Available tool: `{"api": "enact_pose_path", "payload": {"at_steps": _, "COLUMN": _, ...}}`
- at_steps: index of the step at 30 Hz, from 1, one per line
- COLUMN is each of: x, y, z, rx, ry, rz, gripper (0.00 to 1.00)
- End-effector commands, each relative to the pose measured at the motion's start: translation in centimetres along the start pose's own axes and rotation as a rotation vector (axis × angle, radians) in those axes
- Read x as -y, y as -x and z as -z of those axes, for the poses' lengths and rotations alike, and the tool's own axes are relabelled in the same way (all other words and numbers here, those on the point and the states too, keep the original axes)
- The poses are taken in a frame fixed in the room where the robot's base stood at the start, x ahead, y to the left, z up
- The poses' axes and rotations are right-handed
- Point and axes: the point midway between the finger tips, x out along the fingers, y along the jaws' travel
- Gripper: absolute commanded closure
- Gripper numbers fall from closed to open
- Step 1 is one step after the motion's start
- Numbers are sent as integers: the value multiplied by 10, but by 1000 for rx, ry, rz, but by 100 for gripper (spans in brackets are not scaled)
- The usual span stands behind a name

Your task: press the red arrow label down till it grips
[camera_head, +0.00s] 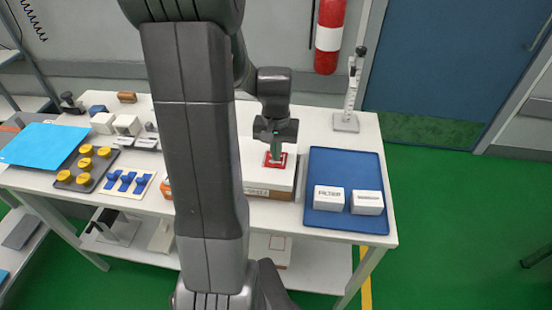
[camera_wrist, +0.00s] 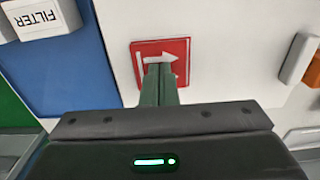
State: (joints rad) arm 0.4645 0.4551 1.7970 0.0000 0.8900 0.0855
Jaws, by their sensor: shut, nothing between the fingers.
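The red arrow label (camera_head: 281,160) lies on the white top of a box (camera_head: 255,176) on the table. In the wrist view the fingertips (camera_wrist: 160,68) cover the lower middle of the label. They appear to touch it or be just above it; I cannot tell which.
A blue tray (camera_head: 330,168) with two white cartons, one a FILTER carton (camera_head: 328,198), stands right of the box. A white stand (camera_head: 346,122) is behind the tray. Yellow knobs (camera_head: 81,176) and blue clips (camera_head: 126,180) lie at the left. My arm hides the table's middle.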

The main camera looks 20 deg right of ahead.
Motion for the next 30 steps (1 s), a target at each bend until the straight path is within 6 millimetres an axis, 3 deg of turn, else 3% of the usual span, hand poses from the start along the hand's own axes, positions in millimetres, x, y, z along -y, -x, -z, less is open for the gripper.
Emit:
{"api": "enact_pose_path", "payload": {"at_steps": 24, "x": 0, "y": 65, "z": 0, "rx": -1, "ry": 0, "rz": 0, "gripper": 100}}
{"api": "enact_pose_path", "payload": {"at_steps": 30, "x": 0, "y": 70, "z": 0, "rx": -1, "ry": 0, "rz": 0, "gripper": 100}}
